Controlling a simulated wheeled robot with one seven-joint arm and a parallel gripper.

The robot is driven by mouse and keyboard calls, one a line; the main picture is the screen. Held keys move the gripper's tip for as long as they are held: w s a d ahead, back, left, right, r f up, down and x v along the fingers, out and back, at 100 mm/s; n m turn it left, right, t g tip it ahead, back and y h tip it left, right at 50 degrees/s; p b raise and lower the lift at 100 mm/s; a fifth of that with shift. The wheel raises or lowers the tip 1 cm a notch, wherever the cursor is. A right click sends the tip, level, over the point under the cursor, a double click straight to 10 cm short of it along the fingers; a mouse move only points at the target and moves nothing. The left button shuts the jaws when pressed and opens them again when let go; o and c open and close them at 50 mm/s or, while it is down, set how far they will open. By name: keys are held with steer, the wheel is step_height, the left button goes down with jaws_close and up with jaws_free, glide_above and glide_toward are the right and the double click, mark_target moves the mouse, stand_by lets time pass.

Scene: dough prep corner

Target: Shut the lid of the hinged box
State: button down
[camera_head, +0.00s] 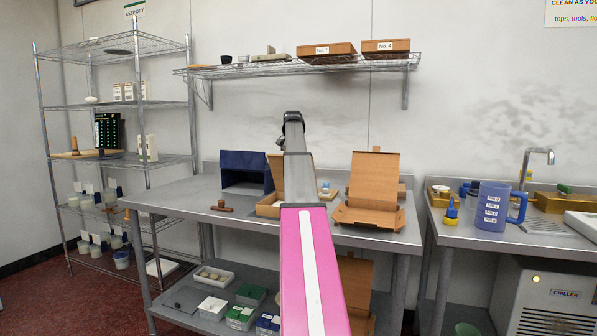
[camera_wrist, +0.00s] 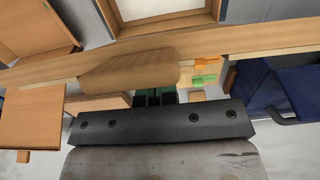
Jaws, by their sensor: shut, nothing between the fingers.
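A wooden hinged box (camera_head: 268,208) stands on the steel table, partly hidden behind my arm. Its lid (camera_head: 277,174) stands raised. To the right, a second wooden piece (camera_head: 372,183) has an upright panel above a low base. I cannot tell for sure which of the two is the task's box. In the wrist view my gripper (camera_wrist: 155,97) is shut and empty, close to a long wooden edge (camera_wrist: 230,45) and a rounded wooden part (camera_wrist: 130,70). Contact is unclear. My gripper is hidden in the head view.
A dark blue box (camera_head: 245,172) stands left of the hinged box and shows at the right in the wrist view (camera_wrist: 290,85). A brown wooden tool (camera_head: 222,207) lies at the table's front left. A wire shelf (camera_head: 290,68) with boxes hangs above. A blue jug (camera_head: 491,207) stands right.

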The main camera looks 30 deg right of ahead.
steer(key=shift+s+a, duration=1.25)
steer(key=shift+a, duration=0.25)
